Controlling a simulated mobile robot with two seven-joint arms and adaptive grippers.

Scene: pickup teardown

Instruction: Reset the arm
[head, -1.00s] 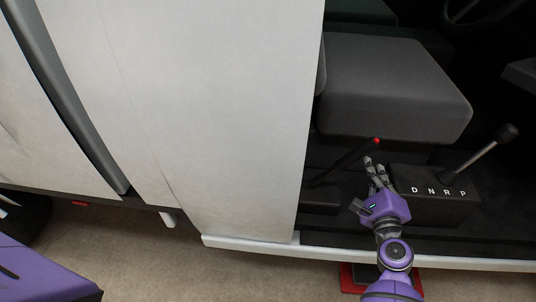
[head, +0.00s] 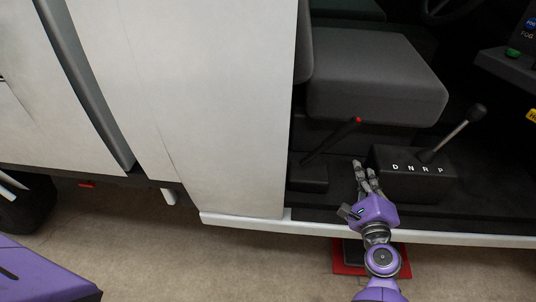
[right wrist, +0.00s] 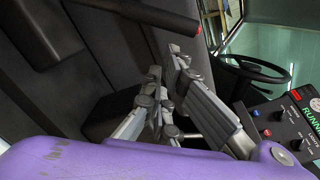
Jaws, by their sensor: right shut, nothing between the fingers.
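My right arm reaches from the bottom into the cab doorway in the head view. My right gripper (head: 366,177) is shut and empty, between the handbrake lever and the gear selector box. It also shows shut in the right wrist view (right wrist: 172,85). The black handbrake lever (head: 332,140) with a red tip stands raised at a slant, left of the gripper and apart from it. The gear selector box (head: 413,180) is marked D N R P, and its lever (head: 452,136) leans up to the right. My left gripper is not in view.
A grey seat (head: 372,80) is behind the levers. A white body panel (head: 225,100) bounds the opening on the left. A control panel with buttons (right wrist: 285,115) and a steering wheel (right wrist: 255,75) show in the right wrist view.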

